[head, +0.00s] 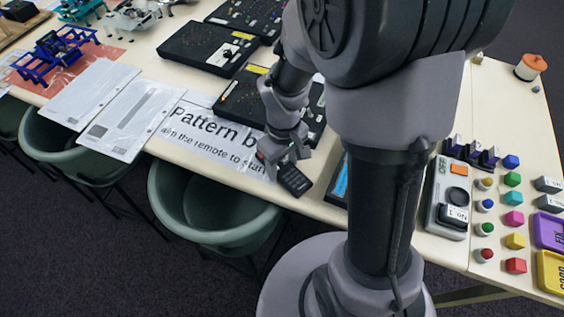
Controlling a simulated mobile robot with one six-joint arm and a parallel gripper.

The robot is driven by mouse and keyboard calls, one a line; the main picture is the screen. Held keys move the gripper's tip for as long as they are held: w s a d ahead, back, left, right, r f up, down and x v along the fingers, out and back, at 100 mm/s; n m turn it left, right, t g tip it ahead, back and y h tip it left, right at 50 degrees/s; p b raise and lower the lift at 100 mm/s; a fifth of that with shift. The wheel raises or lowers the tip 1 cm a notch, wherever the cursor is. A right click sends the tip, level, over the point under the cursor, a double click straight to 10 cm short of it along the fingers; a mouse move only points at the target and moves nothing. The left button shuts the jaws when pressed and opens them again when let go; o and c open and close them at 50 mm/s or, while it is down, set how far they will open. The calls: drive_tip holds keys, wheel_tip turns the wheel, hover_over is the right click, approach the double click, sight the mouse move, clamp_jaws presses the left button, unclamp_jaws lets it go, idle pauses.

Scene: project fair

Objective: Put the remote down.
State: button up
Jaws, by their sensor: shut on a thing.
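The remote (294,180) is a small dark block with keys on its face. My gripper (279,163) is shut on it and holds it at the front edge of the cream table (320,211), beside the printed sign about a pattern and a remote (215,137). I cannot tell whether the remote touches the table. My arm hides part of the table behind and to the right of it.
Black panels (208,48) lie behind the sign. White sheets (127,112) lie to the left. A grey switch box (450,198) and several coloured blocks (513,219) stand to the right. Green chairs (215,205) stand against the front edge.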

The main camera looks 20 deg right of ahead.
drive_tip(key=o, duration=1.5)
drive_tip(key=shift+f, duration=0.1)
wheel_tip(320, 180, up, 12)
drive_tip(key=p, duration=0.5)
wheel_tip(320, 180, up, 11)
drive_tip(key=m+t+y, duration=0.1)
drive_tip(key=m+t, duration=0.3)
drive_tip(key=m, duration=0.1)
hover_over(283, 168)
drive_tip(key=s+a, duration=0.4)
drive_tip(key=s, duration=0.2)
drive_tip(key=s+r+m, duration=0.1)
drive_tip(key=s+a+r+m+t, duration=0.1)
drive_tip(key=s, duration=0.1)
drive_tip(key=s+a+r+m+y, duration=0.1)
drive_tip(key=shift+s+r+t, duration=0.15)
drive_tip(key=shift+s+t, duration=0.15)
drive_tip(key=shift+t, duration=0.1)
